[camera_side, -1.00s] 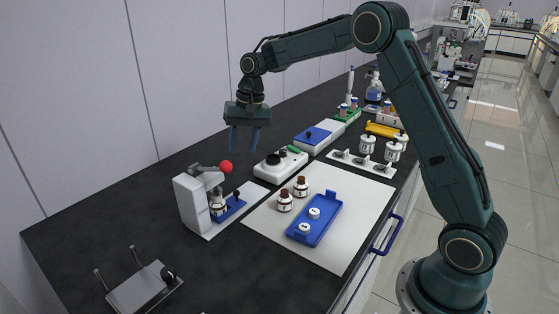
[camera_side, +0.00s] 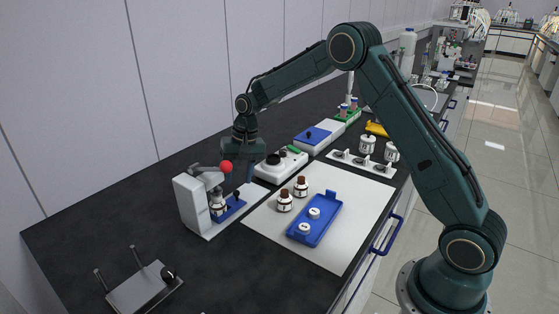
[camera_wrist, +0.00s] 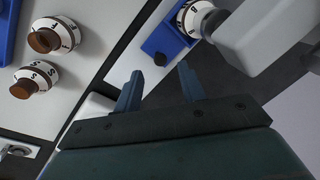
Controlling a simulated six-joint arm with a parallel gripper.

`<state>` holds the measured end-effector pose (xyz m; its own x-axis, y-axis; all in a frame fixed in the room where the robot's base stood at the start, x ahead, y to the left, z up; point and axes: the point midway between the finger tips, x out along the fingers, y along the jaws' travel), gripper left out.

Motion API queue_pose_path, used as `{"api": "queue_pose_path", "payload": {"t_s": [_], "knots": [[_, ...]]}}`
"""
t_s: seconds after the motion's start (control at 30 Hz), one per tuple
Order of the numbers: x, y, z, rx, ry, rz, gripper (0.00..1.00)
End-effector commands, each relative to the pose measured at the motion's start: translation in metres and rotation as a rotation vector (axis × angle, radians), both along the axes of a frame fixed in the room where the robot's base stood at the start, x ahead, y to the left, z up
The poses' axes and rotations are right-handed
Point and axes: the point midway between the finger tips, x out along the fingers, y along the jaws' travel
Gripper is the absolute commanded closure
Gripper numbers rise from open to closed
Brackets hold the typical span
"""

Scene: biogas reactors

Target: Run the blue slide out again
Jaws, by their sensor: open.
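The blue slide (camera_side: 233,208) sits at the foot of a white press (camera_side: 190,204), with a black knob (camera_side: 236,194) standing on its outer end. A small white-labelled bottle (camera_side: 217,203) stands on its inner part under the press head. In the wrist view the slide (camera_wrist: 168,36) and its knob (camera_wrist: 160,59) lie just beyond my fingertips. My gripper (camera_wrist: 161,72) is open and empty, pointing down. In the side view it is behind the press lever and partly hidden by it. The knob is not between the fingers.
The lever's red ball (camera_side: 226,167) is close in front of my gripper. A white device with a black dial (camera_side: 274,159) stands to the right. Two brown-capped bottles (camera_side: 293,194) and a blue tray (camera_side: 325,210) are on a white mat (camera_side: 352,235).

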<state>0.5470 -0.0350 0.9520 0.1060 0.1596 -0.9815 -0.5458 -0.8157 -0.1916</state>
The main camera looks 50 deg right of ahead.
Motion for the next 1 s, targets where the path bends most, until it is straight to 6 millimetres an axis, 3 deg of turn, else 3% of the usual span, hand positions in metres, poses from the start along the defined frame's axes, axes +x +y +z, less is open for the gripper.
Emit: {"api": "queue_pose_path", "payload": {"t_s": [0.3,0.73,0.93,1.0], "knots": [[0.004,0.006,-0.035,-0.001,0.000,0.001,0.60],[0.004,0.007,-0.041,-0.001,-0.001,0.001,0.60],[0.004,0.007,-0.041,-0.001,-0.001,0.001,0.99],[0.004,0.007,-0.041,-0.001,-0.001,0.001,1.00]]}}
